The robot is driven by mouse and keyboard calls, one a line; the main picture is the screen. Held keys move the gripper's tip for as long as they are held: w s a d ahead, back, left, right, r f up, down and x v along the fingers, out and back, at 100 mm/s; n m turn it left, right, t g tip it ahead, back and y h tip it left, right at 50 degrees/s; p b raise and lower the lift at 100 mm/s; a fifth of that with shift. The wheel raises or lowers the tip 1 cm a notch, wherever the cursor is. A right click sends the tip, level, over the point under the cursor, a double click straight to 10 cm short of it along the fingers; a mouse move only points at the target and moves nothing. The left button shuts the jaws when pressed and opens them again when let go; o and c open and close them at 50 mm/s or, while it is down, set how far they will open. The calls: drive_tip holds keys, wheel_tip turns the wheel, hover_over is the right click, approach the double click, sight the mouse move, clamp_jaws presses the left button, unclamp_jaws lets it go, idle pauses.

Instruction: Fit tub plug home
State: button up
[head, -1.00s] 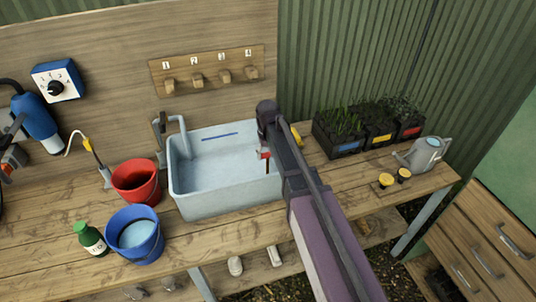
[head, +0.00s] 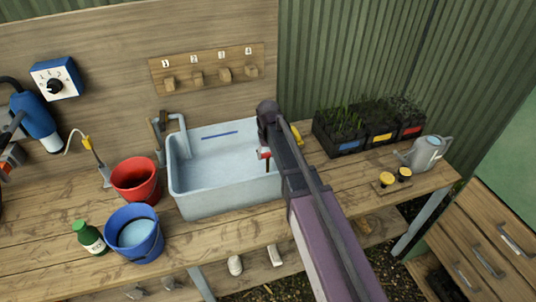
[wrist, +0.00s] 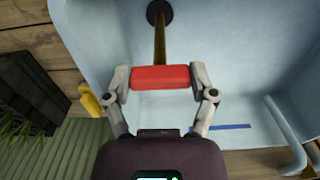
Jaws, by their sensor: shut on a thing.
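The tub plug has a red crossbar handle (wrist: 160,77), a brass-coloured stem (wrist: 159,48) and a round black disc (wrist: 159,12) at the far end. My gripper (wrist: 161,80) is shut on the red handle, one finger at each end. In the head view, the handle (head: 264,153) shows beside the end of my arm, over the right part of the pale blue tub (head: 225,196). The disc appears near the tub floor, at the top edge of the wrist view. I cannot tell whether it sits in the drain; no drain hole shows around it.
A tap (head: 178,122) stands at the tub's left back corner. A red bucket (head: 135,190) and blue bucket (head: 133,247) stand to the left. Planted trays (head: 340,147) and a watering can (head: 424,155) stand to the right. A yellow item (wrist: 90,103) is near the tub rim.

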idle(0.3)
drive_tip(key=o, duration=1.2)
drive_tip(key=shift+o, duration=0.2)
